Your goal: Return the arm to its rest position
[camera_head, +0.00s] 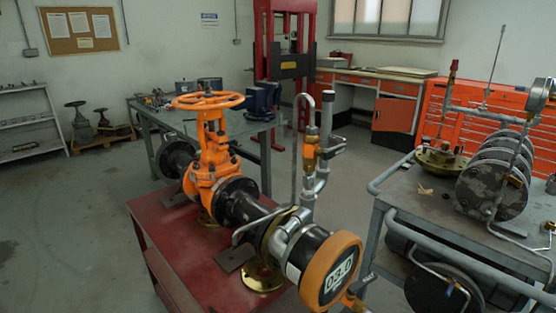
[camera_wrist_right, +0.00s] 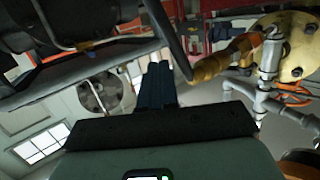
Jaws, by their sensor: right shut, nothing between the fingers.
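The orange gate valve (camera_head: 208,160) with its orange handwheel (camera_head: 207,100) stands on a red table (camera_head: 150,235) in the head view. In that view, a brass-coloured fitting (camera_wrist_right: 225,62) and grey pipes (camera_wrist_right: 270,65) lie to the right of the fingers. Neither gripper shows in the head view.
A grey metal cart (camera_head: 400,210) with dark discs (camera_head: 492,188) and piping stands at the right. A workbench (camera_head: 240,125) with a blue vise (camera_head: 262,98) stands behind the valve. An orange tool cabinet (camera_head: 470,120) is at the back right.

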